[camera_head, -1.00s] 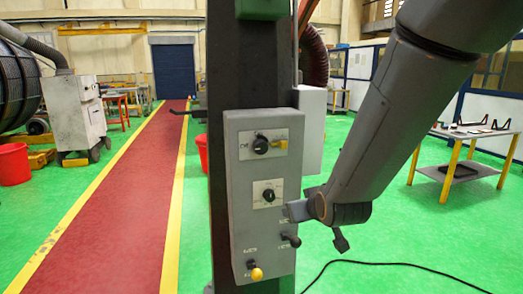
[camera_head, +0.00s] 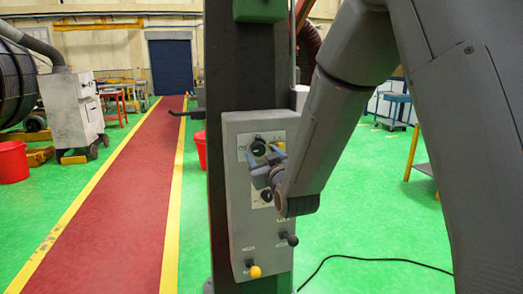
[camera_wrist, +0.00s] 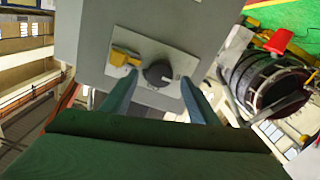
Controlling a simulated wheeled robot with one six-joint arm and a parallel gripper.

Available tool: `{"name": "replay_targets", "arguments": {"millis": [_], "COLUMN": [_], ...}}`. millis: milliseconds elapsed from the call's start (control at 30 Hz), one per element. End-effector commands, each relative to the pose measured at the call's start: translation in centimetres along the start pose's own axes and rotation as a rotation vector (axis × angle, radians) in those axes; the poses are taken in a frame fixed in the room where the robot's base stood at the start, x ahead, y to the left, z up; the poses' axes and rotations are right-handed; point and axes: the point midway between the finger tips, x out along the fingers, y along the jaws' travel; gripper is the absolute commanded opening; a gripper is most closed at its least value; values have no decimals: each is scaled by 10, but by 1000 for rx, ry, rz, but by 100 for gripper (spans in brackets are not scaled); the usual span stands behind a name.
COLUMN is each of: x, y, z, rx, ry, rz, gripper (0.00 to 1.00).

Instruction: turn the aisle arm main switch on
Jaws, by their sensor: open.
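A grey control box (camera_head: 236,225) is fixed to a dark post. Its upper white plate carries a black rotary knob (camera_head: 258,147) with a yellow piece beside it. In the wrist view the knob (camera_wrist: 157,73) and the yellow piece (camera_wrist: 123,57) show clearly on the plate (camera_wrist: 150,44). My gripper (camera_head: 262,163) is open in front of the upper part of the box. In the wrist view its two fingers (camera_wrist: 159,78) lie either side of the knob. I cannot tell whether they touch it. The label text is too small to read.
A lower knob (camera_head: 267,195) is partly hidden by my gripper. Below are a black-tipped lever (camera_head: 291,240) and a yellow-tipped lever (camera_head: 255,271). A green box (camera_head: 260,10) is higher on the post. A black cable (camera_head: 370,262) lies on the green floor. The red aisle (camera_head: 130,200) at left is clear.

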Motion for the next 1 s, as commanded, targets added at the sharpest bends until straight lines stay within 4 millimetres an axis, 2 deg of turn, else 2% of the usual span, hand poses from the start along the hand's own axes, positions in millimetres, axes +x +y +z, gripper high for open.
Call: {"name": "replay_targets", "arguments": {"millis": [200,500,767,1000], "x": [16,18,18,18], "y": [0,0,0,0], "z": [0,0,0,0], "rx": [0,0,0,20], "ry": [0,0,0,0], "rz": [0,0,0,0], "gripper": [55,55,13,13]}}
